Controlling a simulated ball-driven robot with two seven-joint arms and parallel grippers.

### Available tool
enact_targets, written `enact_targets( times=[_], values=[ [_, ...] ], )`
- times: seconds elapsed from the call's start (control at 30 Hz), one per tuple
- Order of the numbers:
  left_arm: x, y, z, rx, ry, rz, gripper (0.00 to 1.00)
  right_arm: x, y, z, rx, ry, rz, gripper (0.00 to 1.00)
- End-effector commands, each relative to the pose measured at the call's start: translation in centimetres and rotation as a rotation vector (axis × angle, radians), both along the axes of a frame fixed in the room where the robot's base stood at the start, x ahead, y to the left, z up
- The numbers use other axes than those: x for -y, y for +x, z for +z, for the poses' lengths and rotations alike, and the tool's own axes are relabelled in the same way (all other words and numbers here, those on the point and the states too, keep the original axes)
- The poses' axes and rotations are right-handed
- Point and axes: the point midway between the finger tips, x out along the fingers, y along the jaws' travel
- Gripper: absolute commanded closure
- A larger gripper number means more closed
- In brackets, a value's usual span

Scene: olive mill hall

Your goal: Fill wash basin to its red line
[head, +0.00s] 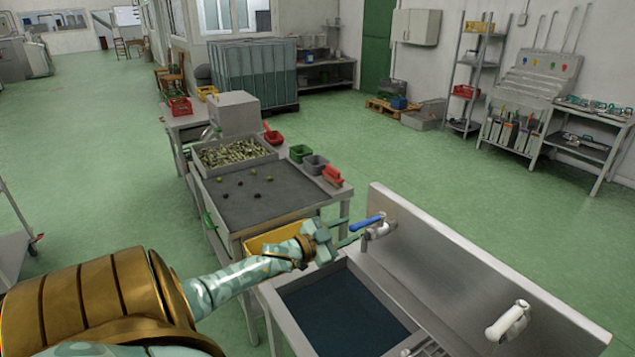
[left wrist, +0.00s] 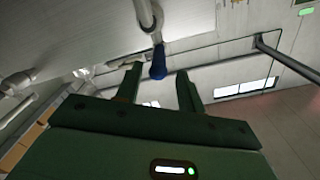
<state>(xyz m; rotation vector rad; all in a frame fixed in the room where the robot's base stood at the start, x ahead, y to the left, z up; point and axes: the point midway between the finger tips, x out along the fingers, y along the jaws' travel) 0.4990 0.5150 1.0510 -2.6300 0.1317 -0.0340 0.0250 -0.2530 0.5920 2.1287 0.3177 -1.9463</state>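The wash basin (head: 277,302) is a metal sink at the lower right in the head view. Its inside is dark blue; I cannot tell how deep any water is, and I do not make out a red line. A tap (head: 378,231) with a blue lever (head: 367,222) stands at the basin's back wall. My left gripper (head: 346,232) is beside the tap, above the basin's far left corner. In the left wrist view its two fingers (left wrist: 158,76) are apart, with the blue lever (left wrist: 158,64) showing between and beyond the tips. My right gripper is out of sight.
A sorting table (head: 258,200) with an olive tray (head: 235,155) and small coloured bins stands beyond the basin. A yellow crate (head: 270,238) sits behind my left wrist. A white-handled fitting (head: 508,320) is on the basin's right side. Green floor lies open at left.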

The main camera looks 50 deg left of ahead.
Motion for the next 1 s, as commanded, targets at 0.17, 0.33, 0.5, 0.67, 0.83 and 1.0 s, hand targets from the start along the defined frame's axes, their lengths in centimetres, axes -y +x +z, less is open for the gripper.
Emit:
enact_targets(
  times=[0.17,0.33,0.5,0.67,0.83,1.0],
  values=[
    [-0.5,-5.1,0.0,-0.004,-0.001,0.001,0.61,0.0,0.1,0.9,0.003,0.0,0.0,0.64],
    [-0.9,-8.3,0.0,-0.002,-0.001,0.001,0.61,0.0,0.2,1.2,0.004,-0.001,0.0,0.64],
    [-1.1,-9.8,0.0,0.0,-0.001,0.001,0.61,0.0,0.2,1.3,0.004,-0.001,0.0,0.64],
    [-1.1,-10.0,0.0,0.0,-0.001,0.001,0.61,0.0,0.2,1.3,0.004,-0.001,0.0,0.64],
    [-1.1,-10.0,0.0,0.0,-0.001,0.001,0.61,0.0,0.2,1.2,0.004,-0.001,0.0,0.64],
    [-1.1,-10.0,0.0,0.0,-0.001,0.001,0.61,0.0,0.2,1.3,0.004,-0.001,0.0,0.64]
  ],
)
